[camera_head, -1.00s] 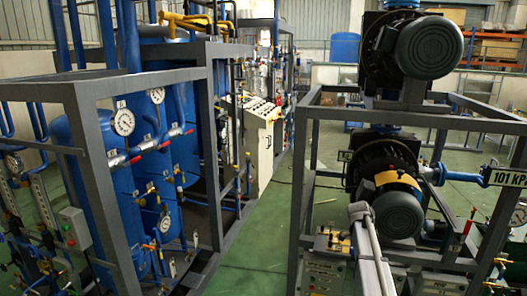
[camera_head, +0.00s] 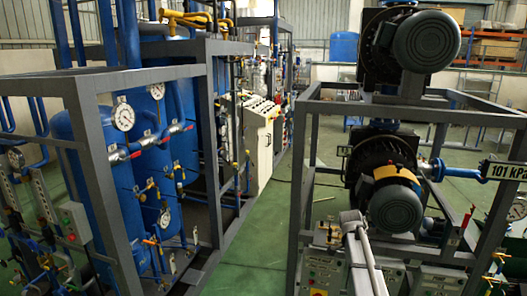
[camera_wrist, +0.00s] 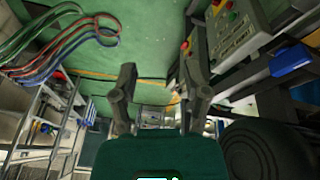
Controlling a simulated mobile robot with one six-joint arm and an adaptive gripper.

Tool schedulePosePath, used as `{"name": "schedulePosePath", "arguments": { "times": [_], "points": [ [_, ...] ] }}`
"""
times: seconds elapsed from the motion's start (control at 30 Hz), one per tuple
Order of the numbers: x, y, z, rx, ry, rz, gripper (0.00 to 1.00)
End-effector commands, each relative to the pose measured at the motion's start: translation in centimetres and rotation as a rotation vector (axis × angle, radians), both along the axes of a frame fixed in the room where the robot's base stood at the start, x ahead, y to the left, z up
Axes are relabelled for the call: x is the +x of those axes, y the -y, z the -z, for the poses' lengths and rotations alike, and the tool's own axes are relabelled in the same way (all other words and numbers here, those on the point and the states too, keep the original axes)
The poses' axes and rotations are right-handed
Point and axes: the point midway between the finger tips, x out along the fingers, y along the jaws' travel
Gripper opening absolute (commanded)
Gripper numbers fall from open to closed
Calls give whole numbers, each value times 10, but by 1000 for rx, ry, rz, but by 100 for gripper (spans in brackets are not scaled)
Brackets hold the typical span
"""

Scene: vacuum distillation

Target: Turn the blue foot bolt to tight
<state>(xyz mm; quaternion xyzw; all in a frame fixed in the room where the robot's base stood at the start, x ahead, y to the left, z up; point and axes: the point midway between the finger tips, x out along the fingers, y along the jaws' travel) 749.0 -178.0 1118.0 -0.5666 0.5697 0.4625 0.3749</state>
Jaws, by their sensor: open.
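My gripper (camera_wrist: 158,80) shows in the wrist view with its two dark fingers spread apart and nothing between them. Green floor lies beyond the fingers. A blue rounded part (camera_wrist: 290,60) sits on the dark frame at the right of the wrist view, apart from the fingers; I cannot tell whether it is the blue foot bolt. In the head view I cannot make out a foot bolt for certain. My grey arm (camera_head: 362,250) reaches up at the lower middle of the head view, in front of the pump frame; its gripper is not discernible there.
Two dark motors, upper (camera_head: 426,42) and lower (camera_head: 394,205), sit in a grey frame at right. Blue tanks (camera_head: 95,180) stand in another frame at left. Green floor (camera_head: 262,225) is clear between them. Coloured hoses (camera_wrist: 75,30) show at upper left in the wrist view.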

Motion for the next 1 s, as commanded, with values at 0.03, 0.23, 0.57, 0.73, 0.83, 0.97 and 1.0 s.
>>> {"name": "schedulePosePath", "arguments": {
  "times": [0.03,0.23,0.57,0.73,0.83,0.97,1.0],
  "points": [
    [-12,-9,7,14,-10,-48,60],
    [-55,-52,29,92,-66,-344,60],
    [-131,-118,61,212,-135,-879,60],
    [-171,-147,76,261,-154,-1151,60],
    [-189,-161,83,280,-160,-1285,60],
    [-205,-172,88,297,-162,-1405,60],
    [-207,-174,88,299,-163,-1430,60]
  ]
}}
